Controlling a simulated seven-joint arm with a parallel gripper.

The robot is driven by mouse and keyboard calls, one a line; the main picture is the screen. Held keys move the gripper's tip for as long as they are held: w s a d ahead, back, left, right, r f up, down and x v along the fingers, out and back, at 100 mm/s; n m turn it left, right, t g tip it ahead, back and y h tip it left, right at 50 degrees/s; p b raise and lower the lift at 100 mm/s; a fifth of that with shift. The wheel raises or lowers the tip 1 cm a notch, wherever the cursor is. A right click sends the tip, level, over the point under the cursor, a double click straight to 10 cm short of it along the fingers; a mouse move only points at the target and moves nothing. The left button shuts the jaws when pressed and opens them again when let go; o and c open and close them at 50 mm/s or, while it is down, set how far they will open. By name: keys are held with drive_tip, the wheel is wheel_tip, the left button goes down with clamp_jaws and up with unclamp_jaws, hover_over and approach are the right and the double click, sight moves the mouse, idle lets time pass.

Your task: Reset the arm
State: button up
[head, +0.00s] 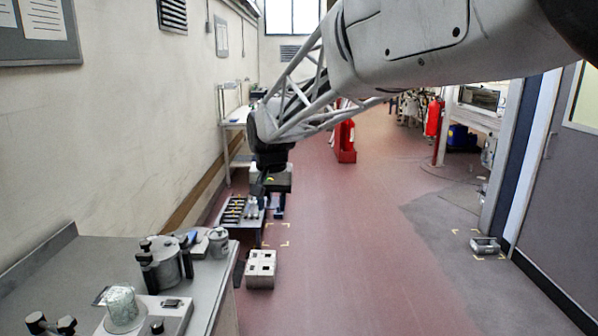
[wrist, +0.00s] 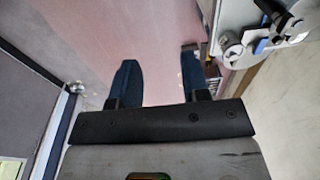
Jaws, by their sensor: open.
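My gripper (wrist: 158,82) shows in the wrist view with its two dark blue fingers apart and nothing between them. Reddish floor shows beyond the fingers. In the head view my arm reaches from the upper right, and my gripper (head: 268,205) hangs down past the far end of the grey bench, beside a tray of small parts (head: 240,211). The head view does not show clearly whether it touches anything there.
A grey bench (head: 60,270) at left holds a metal pot (head: 163,265), a glass beaker (head: 122,306) and a small can (head: 219,242). A white box (head: 261,268) stands beside it. A grey device (head: 485,245) lies on the floor at right. The red floor (head: 350,240) in the middle is clear.

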drive_tip(key=s+d+r, duration=0.1)
drive_tip(key=s+d, duration=0.9)
drive_tip(key=s+d+f, duration=0.2)
drive_tip(key=s+d, duration=0.3)
drive_tip(key=s, duration=0.3)
drive_tip(key=s+d+f+t, duration=0.1)
drive_tip(key=s+d+f, duration=0.2)
drive_tip(key=s, duration=0.6)
drive_tip(key=s+d+f, duration=0.3)
drive_tip(key=s+d, duration=0.4)
drive_tip(key=s, duration=0.1)
drive_tip(key=shift+s+t+h, duration=0.3)
drive_tip(key=shift+s, duration=0.1)
